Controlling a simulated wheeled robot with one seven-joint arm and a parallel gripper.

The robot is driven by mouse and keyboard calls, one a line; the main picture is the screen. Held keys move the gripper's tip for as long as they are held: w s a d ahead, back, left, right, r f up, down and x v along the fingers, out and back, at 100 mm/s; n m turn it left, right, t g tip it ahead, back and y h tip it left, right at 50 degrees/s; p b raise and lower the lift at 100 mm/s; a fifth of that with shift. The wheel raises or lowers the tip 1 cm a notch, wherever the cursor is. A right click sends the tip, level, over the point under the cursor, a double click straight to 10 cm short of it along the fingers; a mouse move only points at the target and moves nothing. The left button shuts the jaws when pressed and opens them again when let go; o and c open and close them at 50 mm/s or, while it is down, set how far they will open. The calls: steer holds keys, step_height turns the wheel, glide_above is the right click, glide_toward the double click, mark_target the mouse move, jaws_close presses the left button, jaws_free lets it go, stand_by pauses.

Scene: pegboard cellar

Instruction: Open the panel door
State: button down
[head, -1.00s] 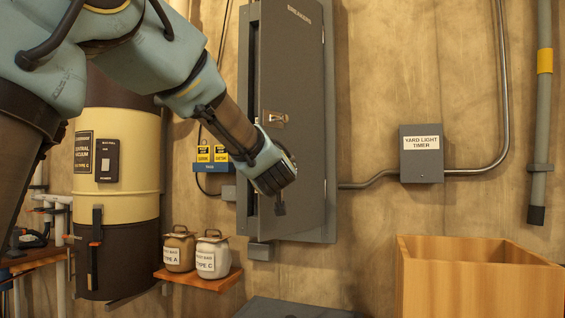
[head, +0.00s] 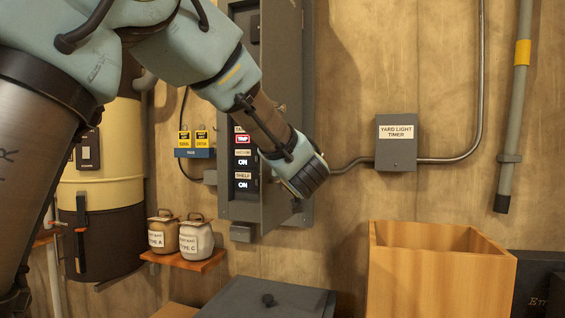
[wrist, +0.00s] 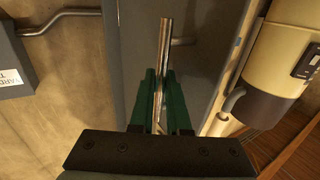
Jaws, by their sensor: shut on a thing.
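The grey breaker panel door (head: 279,60) stands part open, hinged on its right side, and is seen at a steep angle in the head view. The left part of the cabinet shows inside, with a red TRIP label (head: 243,139) and ON labels (head: 243,161). In the wrist view the door (wrist: 196,58) fills the middle, with an upright metal bar handle (wrist: 165,42) on it. My gripper (wrist: 160,75) is shut on this handle, which runs between its green fingers. In the head view my wrist hides the fingers and most of the handle.
A yard light timer box (head: 396,150) and conduit are on the wall to the right. A wooden crate (head: 440,280) stands below right. A dark lid (head: 265,300) lies below the panel.

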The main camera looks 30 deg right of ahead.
steer(key=shift+f, duration=0.2)
steer(key=c, duration=0.9)
jaws_free()
steer(key=shift+s+r, duration=0.1)
steer(key=shift+r, duration=0.1)
steer(key=b+v, duration=0.3)
steer(key=v, duration=0.7)
steer(key=shift+s+a+b, duration=0.15)
steer(key=shift+s+b, duration=0.2)
steer(key=shift+s, duration=0.05)
